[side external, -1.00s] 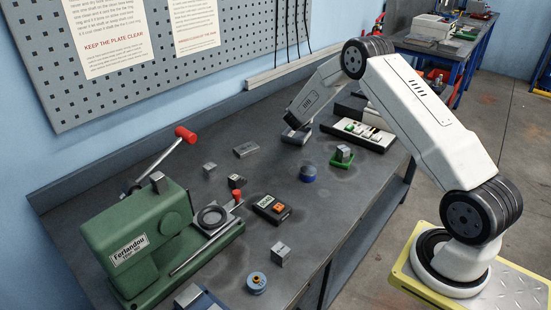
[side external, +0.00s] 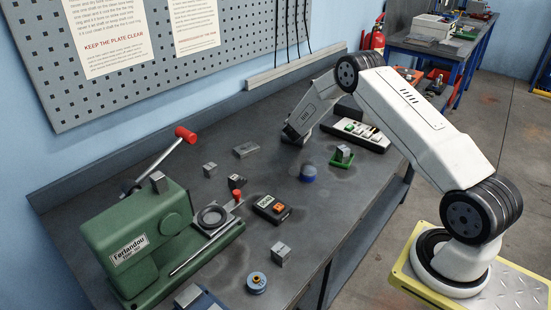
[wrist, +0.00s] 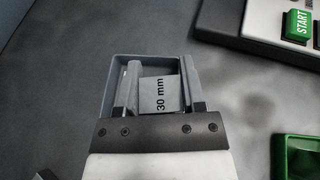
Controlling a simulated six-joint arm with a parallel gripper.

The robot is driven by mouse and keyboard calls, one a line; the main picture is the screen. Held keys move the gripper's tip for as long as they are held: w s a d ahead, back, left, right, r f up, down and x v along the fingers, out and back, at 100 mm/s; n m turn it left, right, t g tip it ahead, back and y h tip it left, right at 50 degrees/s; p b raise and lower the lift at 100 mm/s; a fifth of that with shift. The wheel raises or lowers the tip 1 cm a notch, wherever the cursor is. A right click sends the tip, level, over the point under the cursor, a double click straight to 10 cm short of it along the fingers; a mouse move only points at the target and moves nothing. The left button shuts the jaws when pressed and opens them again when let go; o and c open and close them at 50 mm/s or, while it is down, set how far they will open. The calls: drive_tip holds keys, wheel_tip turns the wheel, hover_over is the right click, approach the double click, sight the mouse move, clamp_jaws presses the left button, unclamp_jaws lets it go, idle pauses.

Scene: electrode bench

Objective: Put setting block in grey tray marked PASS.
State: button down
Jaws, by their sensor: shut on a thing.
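In the wrist view, my gripper (wrist: 156,100) is shut on the setting block (wrist: 160,94), a grey block marked "30 mm". The block and fingertips lie within the outline of a grey tray (wrist: 150,58), whose far and side walls show around them. I cannot tell whether the block touches the tray floor, and no PASS mark is readable. In the side view, my gripper (side external: 293,138) is low at the far part of the bench, mostly covering the tray; the block is hidden there.
A control box (side external: 373,139) with a green START button stands right of the gripper. A green press (side external: 140,235) stands at left. The bench between is partly clear.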

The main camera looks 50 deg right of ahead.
drive_tip(key=shift+f, duration=0.3)
drive_tip(key=shift+c, duration=1)
unclamp_jaws()
drive_tip(key=shift+r, duration=0.7)
drive_tip(key=v, duration=1.2)
